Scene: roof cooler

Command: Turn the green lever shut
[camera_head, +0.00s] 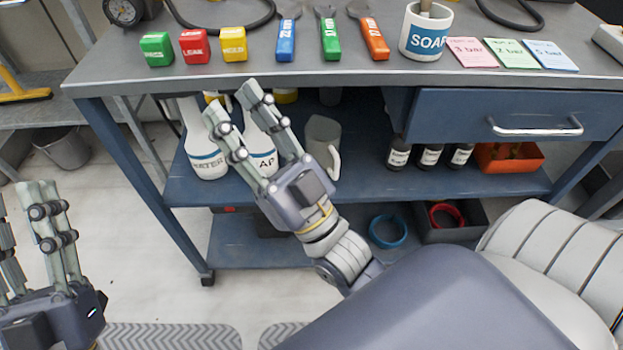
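I see no green lever fixed to anything in this view. My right gripper (232,103) is in the middle, in front of the workbench's front edge and lower shelf. Its fingers point up and stand apart, with nothing held between them. It hides parts of the white bottles behind it. My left gripper (24,190) is at the lower left, partly cut off by the picture edge. Its fingers point up, apart and empty.
The workbench top (320,70) carries green (156,49), red (194,46) and yellow (233,43) blocks, tools with coloured handles, a soap pot (426,32) and cards. A lower shelf holds bottles and a jug (322,140).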

